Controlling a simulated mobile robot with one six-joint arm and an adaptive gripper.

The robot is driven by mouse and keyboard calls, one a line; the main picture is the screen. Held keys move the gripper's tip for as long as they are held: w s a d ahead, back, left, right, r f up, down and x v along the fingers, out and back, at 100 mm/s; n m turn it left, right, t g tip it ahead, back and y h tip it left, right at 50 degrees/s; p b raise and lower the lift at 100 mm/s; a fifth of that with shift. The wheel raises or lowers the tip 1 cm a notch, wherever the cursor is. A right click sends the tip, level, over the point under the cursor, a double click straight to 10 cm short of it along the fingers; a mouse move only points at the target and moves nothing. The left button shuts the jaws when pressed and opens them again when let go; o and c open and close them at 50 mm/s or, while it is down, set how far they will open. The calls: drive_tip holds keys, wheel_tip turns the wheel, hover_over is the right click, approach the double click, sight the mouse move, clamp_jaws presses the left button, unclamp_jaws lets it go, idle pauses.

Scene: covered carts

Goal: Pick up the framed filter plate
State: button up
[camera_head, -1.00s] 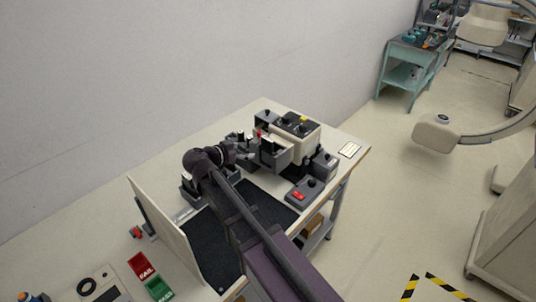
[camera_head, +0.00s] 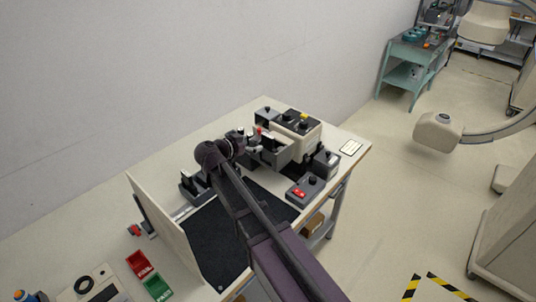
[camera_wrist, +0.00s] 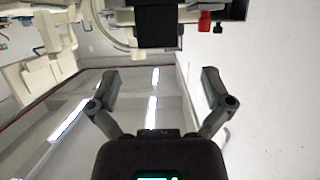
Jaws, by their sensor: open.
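My gripper (camera_head: 243,145) is over the back middle of the bench, left of the beige and grey machine (camera_head: 292,140). In the wrist view, my gripper (camera_wrist: 160,88) has its two fingers spread wide with nothing between them. A dark, flat rectangular piece (camera_wrist: 156,26) stands beyond the fingertips at the top of the wrist view; it may be the framed filter plate, but I cannot tell for sure. In the head view my arm and gripper crowd this spot, and I cannot single out the plate.
A red knob (camera_wrist: 205,20) is beside the dark piece. A grey box with a red button (camera_head: 305,190) sits at the bench's right front. A black mat (camera_head: 215,245) covers the front left, by an upright panel (camera_head: 172,240). A dark holder (camera_head: 193,187) stands behind the mat.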

sight(266, 138)
drive_tip(key=shift+b+x, duration=0.4)
drive_tip(key=shift+x, duration=1.35)
drive_tip(key=shift+b+x, duration=0.8)
drive_tip(key=shift+x, duration=1.8)
drive_tip(key=shift+d+r, duration=0.1)
drive_tip(key=shift+d, duration=0.1)
drive_tip(key=shift+s, duration=0.1)
drive_tip(key=c, duration=1.2)
drive_tip(key=shift+c, duration=0.2)
drive_tip(key=shift+r, duration=0.2)
wheel_tip(266, 138, up, 18)
drive_tip(key=p, duration=1.8)
drive_tip(key=shift+f, duration=0.2)
